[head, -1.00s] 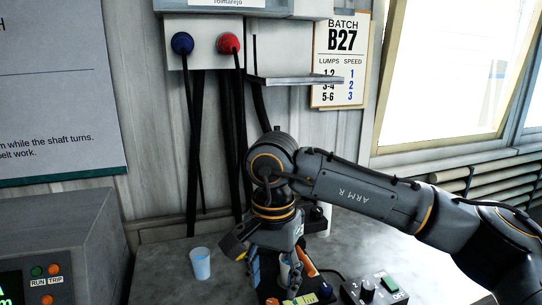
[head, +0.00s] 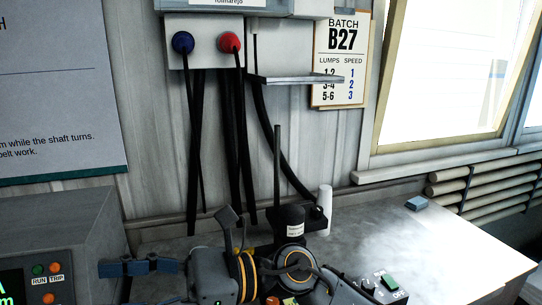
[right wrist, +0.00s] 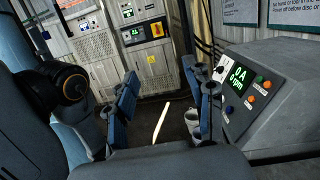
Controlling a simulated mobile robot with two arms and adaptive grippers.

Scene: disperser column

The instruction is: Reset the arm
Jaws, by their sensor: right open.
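My right arm is folded low at the front of the bench in the head view. Its gripper (head: 140,267) points left, in front of the grey instrument box's right side. In the right wrist view the blue-padded fingers (right wrist: 163,95) stand wide apart with nothing between them. Beyond them I see floor and cabinets. My left gripper is not in view.
The grey instrument box (head: 55,235) stands at left; its readout also shows in the right wrist view (right wrist: 237,110). A dark device (head: 290,217), a white cylinder (head: 325,208) and a switch box with a green button (head: 378,288) stand on the bench (head: 400,240).

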